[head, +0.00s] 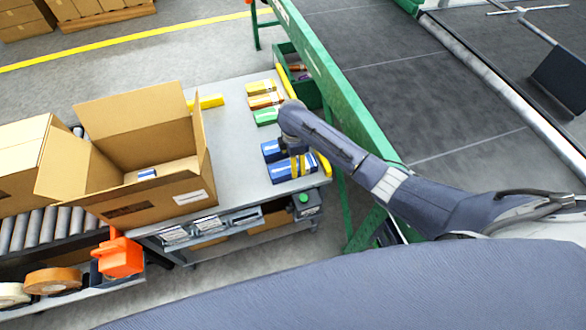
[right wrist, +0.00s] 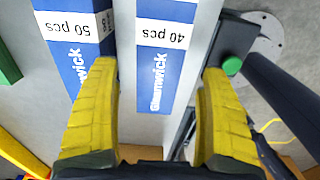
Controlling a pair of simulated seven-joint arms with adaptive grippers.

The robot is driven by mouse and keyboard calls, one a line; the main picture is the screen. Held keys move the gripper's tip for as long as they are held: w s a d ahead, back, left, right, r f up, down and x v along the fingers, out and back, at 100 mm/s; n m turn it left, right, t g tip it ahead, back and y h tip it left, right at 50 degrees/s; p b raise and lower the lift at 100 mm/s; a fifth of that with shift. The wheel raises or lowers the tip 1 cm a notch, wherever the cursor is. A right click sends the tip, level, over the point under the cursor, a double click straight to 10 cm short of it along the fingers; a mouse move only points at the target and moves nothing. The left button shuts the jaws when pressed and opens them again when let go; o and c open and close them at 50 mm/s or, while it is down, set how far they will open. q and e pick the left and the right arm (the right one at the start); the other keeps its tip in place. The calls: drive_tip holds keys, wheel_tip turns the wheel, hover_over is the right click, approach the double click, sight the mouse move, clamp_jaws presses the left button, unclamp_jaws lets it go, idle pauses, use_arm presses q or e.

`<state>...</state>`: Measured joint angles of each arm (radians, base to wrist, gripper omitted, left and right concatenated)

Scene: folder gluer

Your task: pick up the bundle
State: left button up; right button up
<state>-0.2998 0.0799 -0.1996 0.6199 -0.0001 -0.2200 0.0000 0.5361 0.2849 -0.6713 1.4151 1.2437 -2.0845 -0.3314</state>
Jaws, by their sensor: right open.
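A blue bundle with a white band reading "40 pcs" (right wrist: 165,50) lies flat on the grey table, at the near right corner in the head view (head: 283,174). A second blue bundle, marked "50 pcs" (right wrist: 70,45), lies beside it, farther from the table's near edge (head: 270,152). My right gripper (right wrist: 160,100) is open, its yellow fingers pointing down over the 40 pcs bundle, one finger to each side in the right wrist view. The left finger overlaps the 50 pcs bundle in that picture. Whether the fingertips touch anything cannot be told. My left gripper is not in view.
Green (head: 266,117), orange and yellow bundles lie farther back on the table. An open carton (head: 185,195) with a blue bundle inside stands at left. A green machine rail (head: 340,95) runs along the right. A box with a green button (head: 306,203) sits below the table's near edge.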

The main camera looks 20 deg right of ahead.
drive_tip(key=shift+f, duration=1.75)
drive_tip(key=shift+c, duration=0.4)
drive_tip(key=c, duration=1.4)
drive_tip(key=shift+w+r, duration=0.1)
